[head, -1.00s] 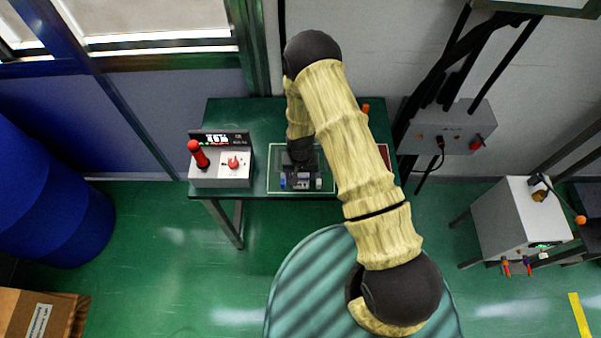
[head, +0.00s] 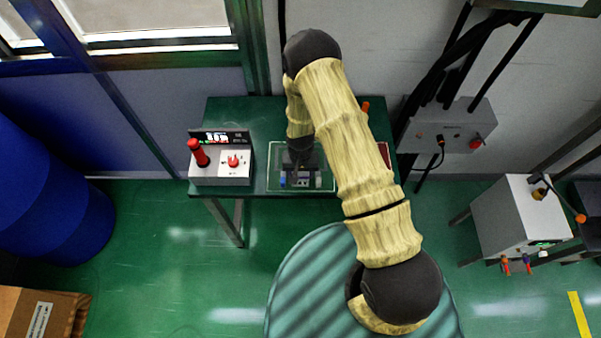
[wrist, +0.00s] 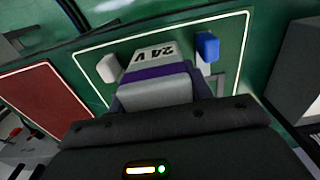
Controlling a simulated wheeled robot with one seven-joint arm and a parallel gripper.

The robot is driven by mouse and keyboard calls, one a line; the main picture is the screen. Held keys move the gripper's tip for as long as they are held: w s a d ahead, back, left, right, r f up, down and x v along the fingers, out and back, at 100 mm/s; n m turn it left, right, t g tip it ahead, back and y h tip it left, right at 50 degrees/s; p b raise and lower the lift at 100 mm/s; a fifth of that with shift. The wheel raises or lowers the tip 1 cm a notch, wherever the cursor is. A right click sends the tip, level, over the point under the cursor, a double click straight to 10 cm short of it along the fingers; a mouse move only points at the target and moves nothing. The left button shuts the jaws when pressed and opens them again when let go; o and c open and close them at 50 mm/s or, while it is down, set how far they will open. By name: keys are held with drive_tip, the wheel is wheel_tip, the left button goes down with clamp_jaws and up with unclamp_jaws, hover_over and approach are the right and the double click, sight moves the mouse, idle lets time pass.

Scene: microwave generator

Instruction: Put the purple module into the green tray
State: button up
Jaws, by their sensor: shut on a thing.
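The purple module (wrist: 158,73) is a grey-white block with a purple band and a "24 V" label. It fills the middle of the wrist view, and my gripper (wrist: 160,95) is shut on it. The green tray (wrist: 95,45), outlined in white, lies under and around the module in the wrist view. In the head view the green tray (head: 272,165) is on the table, with my gripper (head: 301,178) over it. I cannot tell whether the module touches the tray.
A red tray (wrist: 40,100) lies beside the green one. A grey control box (head: 220,166) with a red lever stands at the table's left. An orange item (head: 365,107) stands at the back, partly behind my arm. The table's back left is clear.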

drive_tip(key=shift+r, duration=0.1)
wheel_tip(320, 180, up, 10)
drive_tip(key=b, duration=0.3)
idle(0.3)
idle(0.5)
